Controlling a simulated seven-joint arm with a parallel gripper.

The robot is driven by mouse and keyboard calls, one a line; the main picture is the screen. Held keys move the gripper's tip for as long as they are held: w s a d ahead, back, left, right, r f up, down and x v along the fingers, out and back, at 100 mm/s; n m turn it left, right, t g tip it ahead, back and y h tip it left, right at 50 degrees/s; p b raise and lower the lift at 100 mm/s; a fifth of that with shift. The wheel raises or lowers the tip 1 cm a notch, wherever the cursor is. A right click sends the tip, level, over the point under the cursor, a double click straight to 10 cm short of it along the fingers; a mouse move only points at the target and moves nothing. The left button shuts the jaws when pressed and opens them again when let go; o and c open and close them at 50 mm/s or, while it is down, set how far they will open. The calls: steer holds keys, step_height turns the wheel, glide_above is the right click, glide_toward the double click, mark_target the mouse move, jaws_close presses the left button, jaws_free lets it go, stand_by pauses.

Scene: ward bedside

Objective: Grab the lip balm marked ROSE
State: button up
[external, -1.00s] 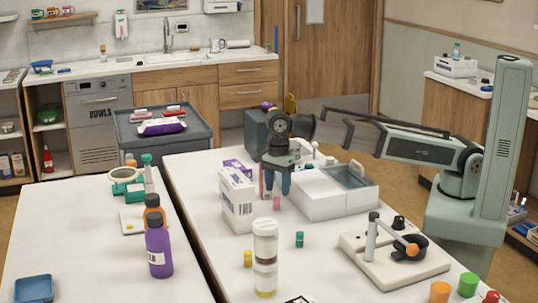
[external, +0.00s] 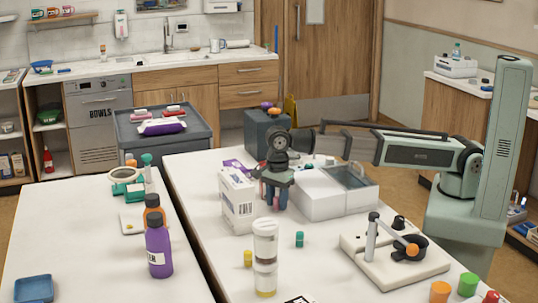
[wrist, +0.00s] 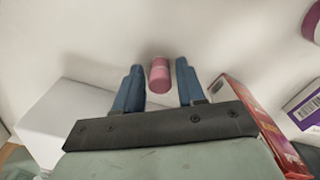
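A small pink cylinder (wrist: 159,78), likely the lip balm, stands on the white table between the two blue fingers of my gripper (wrist: 160,84). No ROSE marking is legible on it. My gripper is open, and a narrow gap shows on each side of the cylinder in the wrist view. In the external view my gripper (external: 276,197) is low over the table, and the pink cylinder (external: 276,202) shows partly between its fingers.
A white box (external: 237,203) stands close left of my gripper, and a white bin unit (external: 322,205) close right. A red box (wrist: 262,130) is near the fingers in the wrist view. A teal-green cylinder (external: 299,239) and a yellow one (external: 248,258) stand in front.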

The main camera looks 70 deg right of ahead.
jaws_close()
